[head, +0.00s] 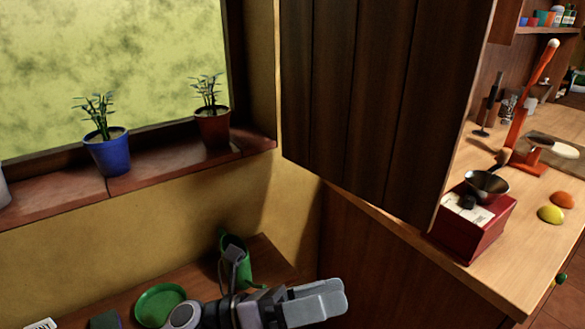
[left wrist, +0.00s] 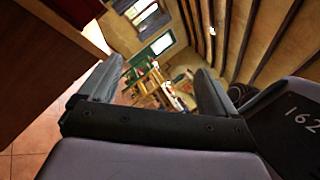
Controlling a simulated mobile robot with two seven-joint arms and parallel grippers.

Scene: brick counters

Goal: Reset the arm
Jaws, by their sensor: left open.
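My left gripper (head: 318,302) is at the bottom middle of the head view, in front of the low wooden surface and the brown cabinet side. In the left wrist view its two grey fingers (left wrist: 157,85) stand apart with nothing between them. Beyond them the room shows far off, with a window, shelves and ceiling beams. My right gripper does not show in either view.
A green watering can (head: 236,262) and green dish (head: 160,304) are close by the left arm. A dark wooden panel (head: 370,100) hangs above. Right, the counter (head: 515,270) holds a red coffee grinder (head: 474,222). Potted plants (head: 109,152) line the sill.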

